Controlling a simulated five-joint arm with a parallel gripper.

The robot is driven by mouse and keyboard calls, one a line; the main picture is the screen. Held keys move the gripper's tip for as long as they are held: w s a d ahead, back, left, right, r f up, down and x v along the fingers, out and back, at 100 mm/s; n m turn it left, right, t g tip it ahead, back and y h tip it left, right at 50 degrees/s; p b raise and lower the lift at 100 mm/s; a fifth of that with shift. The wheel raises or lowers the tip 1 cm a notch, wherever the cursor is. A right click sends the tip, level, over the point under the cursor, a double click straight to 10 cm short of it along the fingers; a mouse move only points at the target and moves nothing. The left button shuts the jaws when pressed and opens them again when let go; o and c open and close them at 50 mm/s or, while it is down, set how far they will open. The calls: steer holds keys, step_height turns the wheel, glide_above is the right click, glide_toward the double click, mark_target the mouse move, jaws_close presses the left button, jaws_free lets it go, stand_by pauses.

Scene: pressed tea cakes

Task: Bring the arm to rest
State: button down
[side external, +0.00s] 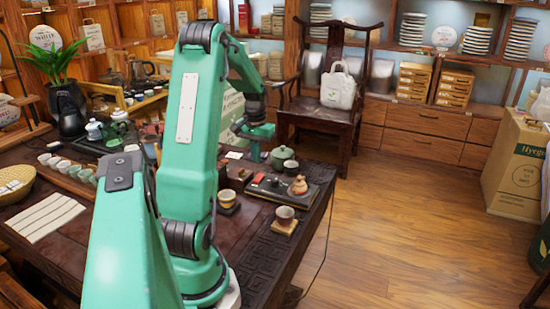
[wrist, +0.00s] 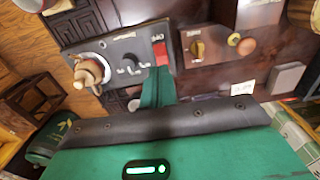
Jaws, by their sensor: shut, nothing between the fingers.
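My green gripper (side external: 256,156) is shut and empty. In the wrist view, my gripper (wrist: 160,78) shows as a narrow green finger shape, pointing toward a red switch (wrist: 160,53) on a black appliance (wrist: 118,47). I cannot tell the exact gap between the fingertips and the appliance. A small clay pot (side external: 298,187) stands on that appliance; it also shows in the wrist view (wrist: 89,74).
A wooden chair (side external: 322,110) stands behind; open floor lies right.

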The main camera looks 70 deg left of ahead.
steer(key=shift+d, duration=0.1)
steer(key=w+d+r+m+t+y, duration=0.1)
steer(key=w+d+r+m, duration=0.15)
steer(key=d+r, duration=0.45)
steer(key=w+d+r+m+t, duration=0.1)
steer(key=w+d+r+m, duration=0.15)
steer(key=d, duration=0.85)
steer(key=s+d+r+m+t, duration=0.1)
steer(key=s+d+r+m, duration=0.1)
steer(key=d, duration=0.7)
steer(key=s+d+r+m+t+h, duration=0.1)
steer(key=s+d+r+m+t, duration=0.1)
steer(key=s+d, duration=0.3)
steer(key=d, duration=0.4)
steer(key=shift+s+d+t, duration=0.2)
steer(key=shift+d+t, duration=0.1)
